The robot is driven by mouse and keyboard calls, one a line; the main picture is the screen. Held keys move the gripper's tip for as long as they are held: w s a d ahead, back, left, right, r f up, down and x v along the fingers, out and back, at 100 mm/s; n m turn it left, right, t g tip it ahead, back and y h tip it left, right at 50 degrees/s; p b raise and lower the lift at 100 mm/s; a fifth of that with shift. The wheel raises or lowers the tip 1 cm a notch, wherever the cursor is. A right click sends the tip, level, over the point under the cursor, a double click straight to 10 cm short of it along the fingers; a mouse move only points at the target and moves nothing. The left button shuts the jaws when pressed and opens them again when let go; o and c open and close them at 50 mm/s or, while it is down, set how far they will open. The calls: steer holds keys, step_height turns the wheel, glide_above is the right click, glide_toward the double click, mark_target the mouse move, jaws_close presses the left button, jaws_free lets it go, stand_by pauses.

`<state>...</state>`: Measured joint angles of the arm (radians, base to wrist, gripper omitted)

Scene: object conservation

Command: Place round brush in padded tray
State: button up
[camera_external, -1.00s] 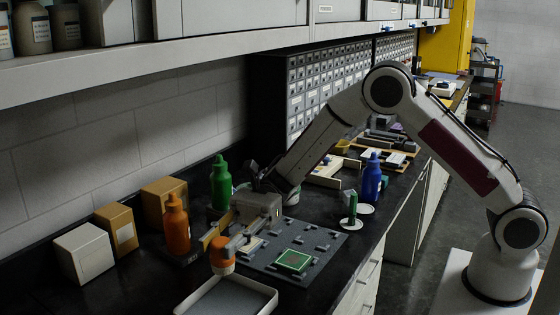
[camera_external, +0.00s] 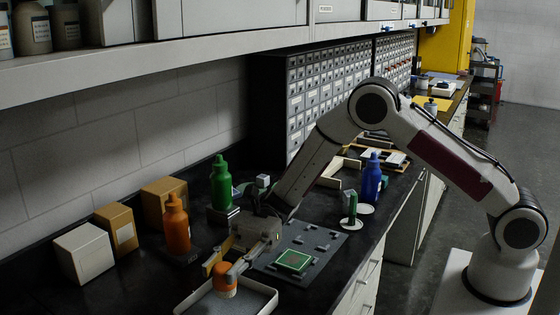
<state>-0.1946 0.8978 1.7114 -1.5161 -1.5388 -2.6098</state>
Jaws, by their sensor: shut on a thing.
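My gripper (camera_external: 222,271) is shut on the round brush (camera_external: 225,284), an orange piece with a pale lower end. The fingers grip it on both sides. The padded tray (camera_external: 262,302) has a pale rim and a grey inside, and is cut off by the bottom edge of the picture. The brush shows over the back left part of the tray, low and roughly upright. I cannot tell whether it touches the pad.
An orange bottle (camera_external: 177,228) and a green bottle (camera_external: 221,187) stand behind my gripper. A grey board with a green square (camera_external: 293,261) lies to the right. A blue bottle (camera_external: 372,182) stands farther right. Boxes (camera_external: 84,254) line the left wall.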

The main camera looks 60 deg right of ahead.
mark_target(226, 285)
steer(key=shift+f, duration=0.2)
steer(key=shift+f, duration=1.9)
steer(key=shift+f, duration=0.15)
steer(key=o, duration=1.1)
steer(key=shift+w+d, duration=0.25)
steer(key=shift+d, duration=1.75)
steer(key=shift+w+d, duration=0.25)
steer(key=shift+d, duration=1.7)
steer(key=shift+w+d, duration=0.25)
steer(key=shift+d, duration=1.75)
